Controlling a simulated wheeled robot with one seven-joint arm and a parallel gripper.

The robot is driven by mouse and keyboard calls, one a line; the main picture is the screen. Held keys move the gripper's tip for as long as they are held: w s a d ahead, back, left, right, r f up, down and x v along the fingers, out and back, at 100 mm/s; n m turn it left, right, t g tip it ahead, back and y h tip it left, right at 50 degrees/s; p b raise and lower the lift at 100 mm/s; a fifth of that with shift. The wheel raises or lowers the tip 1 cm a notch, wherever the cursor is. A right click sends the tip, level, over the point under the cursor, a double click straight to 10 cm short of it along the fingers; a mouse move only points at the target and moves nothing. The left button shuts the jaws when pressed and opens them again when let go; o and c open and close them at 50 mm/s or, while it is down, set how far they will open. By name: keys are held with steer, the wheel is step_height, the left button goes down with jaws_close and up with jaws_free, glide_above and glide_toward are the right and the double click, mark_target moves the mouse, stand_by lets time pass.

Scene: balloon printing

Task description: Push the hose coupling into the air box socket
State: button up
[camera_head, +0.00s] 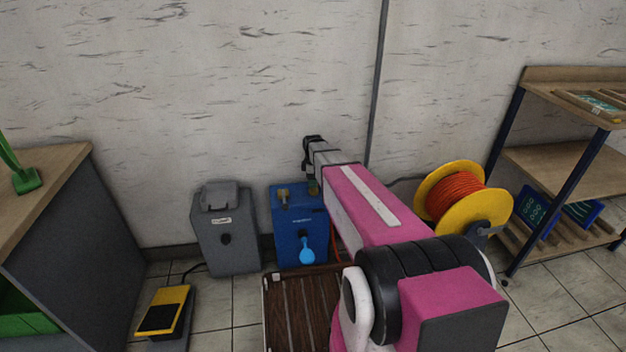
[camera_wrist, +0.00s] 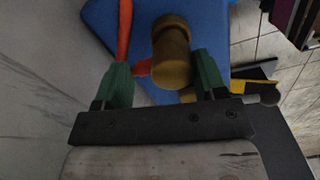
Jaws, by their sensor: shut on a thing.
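The blue air box (camera_head: 285,225) stands on the floor against the wall. A brass fitting (camera_head: 283,195) shows on its top. My gripper (camera_head: 313,187) is at the right part of the box top, pointing down. In the wrist view its two green fingertips (camera_wrist: 163,85) are shut on the hose coupling, a brass cylinder (camera_wrist: 172,50) showing between them. An orange-red hose (camera_wrist: 124,30) runs beside the left finger, with the blue box (camera_wrist: 205,18) behind. The socket mouth is hidden, so I cannot tell whether the coupling touches it.
A light-blue balloon (camera_head: 307,252) hangs on the box front. A grey box (camera_head: 228,245) stands left of it, and a yellow pedal (camera_head: 165,310) lies on the floor. A yellow reel of orange hose (camera_head: 462,200) and a shelf (camera_head: 560,160) are at right.

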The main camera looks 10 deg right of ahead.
steer(key=shift+f, duration=0.65)
stand_by(1.1)
steer(key=o, duration=1.3)
step_height(320, 180, up, 10)
steer(key=shift+s+r, duration=0.1)
steer(key=shift+r, duration=0.1)
steer(key=shift+s+r, duration=0.1)
steer(key=shift+s, duration=0.05)
steer(key=s+f+m, duration=0.1)
steer(key=s+m, duration=0.4)
steer(key=s, duration=0.3)
steer(key=s+f+m, duration=0.1)
steer(key=s+m, duration=0.4)
steer(key=s, duration=0.3)
steer(key=s+f+m, duration=0.1)
steer(key=s+m, duration=0.4)
steer(key=s, duration=0.4)
steer(key=shift+d, duration=0.2)
